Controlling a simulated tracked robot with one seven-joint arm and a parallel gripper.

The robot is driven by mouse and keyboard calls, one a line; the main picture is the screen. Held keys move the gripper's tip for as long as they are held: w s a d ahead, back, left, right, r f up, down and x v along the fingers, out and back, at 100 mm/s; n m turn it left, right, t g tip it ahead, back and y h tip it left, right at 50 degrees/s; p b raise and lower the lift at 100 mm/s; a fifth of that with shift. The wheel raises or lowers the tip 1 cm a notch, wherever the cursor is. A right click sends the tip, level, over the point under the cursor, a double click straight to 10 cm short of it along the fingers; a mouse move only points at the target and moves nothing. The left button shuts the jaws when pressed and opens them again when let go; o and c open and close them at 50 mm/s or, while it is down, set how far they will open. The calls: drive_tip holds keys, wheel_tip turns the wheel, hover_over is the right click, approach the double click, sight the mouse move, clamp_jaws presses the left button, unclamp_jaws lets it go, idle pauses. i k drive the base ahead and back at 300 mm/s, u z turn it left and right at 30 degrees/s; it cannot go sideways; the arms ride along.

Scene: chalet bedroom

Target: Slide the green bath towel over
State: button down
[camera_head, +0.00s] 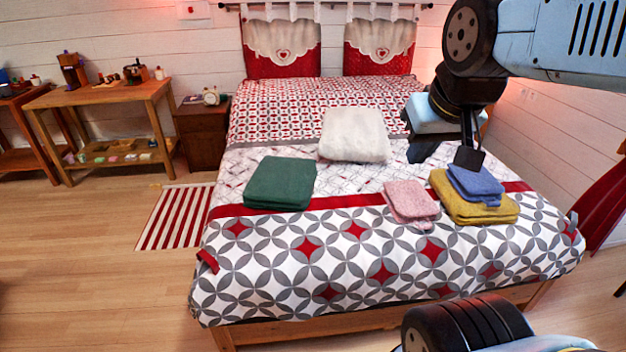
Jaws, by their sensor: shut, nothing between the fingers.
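A folded green bath towel (280,183) lies flat on the bed (300,245), left of the middle, partly over the red stripe of the cover. My gripper (446,158) hangs above the right part of the bed, well to the right of the green towel and apart from it. Its fingers point down, shut and empty, just behind and above a folded blue cloth (476,184). I cannot tell whether the fingertips touch that cloth.
The blue cloth rests on a yellow folded towel (474,207). A pink folded towel (411,203) lies left of it. A white folded towel (354,134) lies behind, nearer the pillows. The bed around the green towel's left and front is clear. A nightstand (203,137) stands left.

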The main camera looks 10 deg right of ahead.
sight(278, 183)
drive_tip(key=u, duration=0.4)
drive_tip(key=i, duration=1)
drive_tip(key=z, duration=0.45)
